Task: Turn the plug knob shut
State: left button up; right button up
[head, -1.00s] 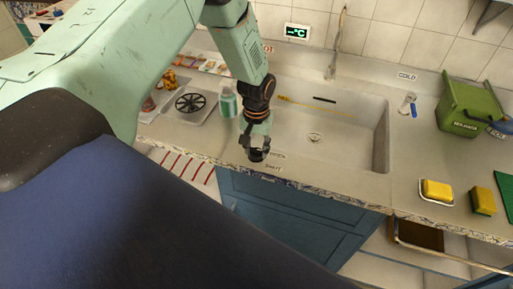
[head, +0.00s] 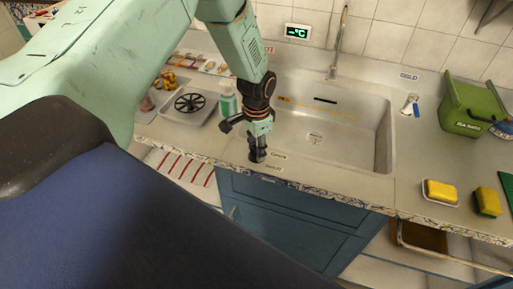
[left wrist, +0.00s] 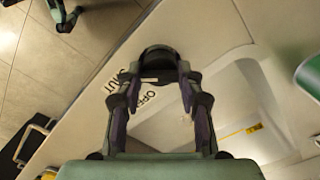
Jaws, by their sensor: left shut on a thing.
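The plug knob is a round black knob (left wrist: 159,60) on the pale counter in front of the sink, seen in the left wrist view. A pale mark shows on its near side. My left gripper (left wrist: 158,84) points down with its two fingers closed on opposite sides of the knob. In the head view my left gripper (head: 257,154) stands at the counter's front strip and mostly hides the knob. The OPEN label (left wrist: 147,96) and the SHUT label (left wrist: 115,80) lie beside the knob. My right gripper is not seen in the head view.
The sink basin (head: 330,130) lies behind the knob, with its drain (head: 314,138). A green bottle (head: 229,102) stands close behind my left wrist. A yellow sponge on a dish (head: 441,191) and a green bin (head: 468,106) are at the right.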

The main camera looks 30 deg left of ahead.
pick_arm(q)
jog(key=shift+w+r+m, duration=0.15)
jog(key=shift+w+m, duration=0.05)
jog(key=shift+m, duration=0.1)
dwell(0.4)
jog(key=o, duration=1.2)
jog(key=shift+s, duration=0.1)
notch_tip(320, 180, up, 12)
jog(key=shift+f, duration=0.1)
jog(key=shift+s, duration=0.1)
